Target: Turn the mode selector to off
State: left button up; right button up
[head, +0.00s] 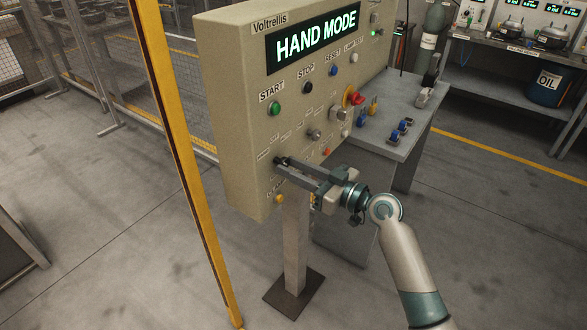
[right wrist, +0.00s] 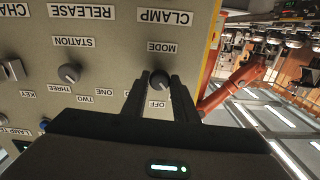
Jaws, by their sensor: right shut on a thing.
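The control panel (head: 232,120) stands on a post, and its screen (head: 316,43) reads HAND MODE. The mode selector (right wrist: 160,80) is a dark round knob with a MODE label beside it and an OFF label close by, seen upside down in the right wrist view. My right gripper (head: 284,164) reaches the panel's lower left from the right. In the right wrist view its two fingertips (right wrist: 159,84) are shut on the selector, one on each side. The fingers hide most of the selector in the head view, and its pointer direction is unclear. My left gripper is out of view.
The station knob (right wrist: 69,73) is beside the mode selector, clear of the fingers. The green start button (head: 275,109) and red emergency button (head: 354,96) are higher on the panel. A yellow post (head: 180,140) stands left; a grey table (head: 400,135) is right.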

jog(key=m, duration=0.8)
jog(key=shift+p, duration=0.3)
dwell(0.4)
jog(key=o, duration=1.1)
jog(key=shift+c, duration=0.2)
jog(key=shift+s, duration=0.1)
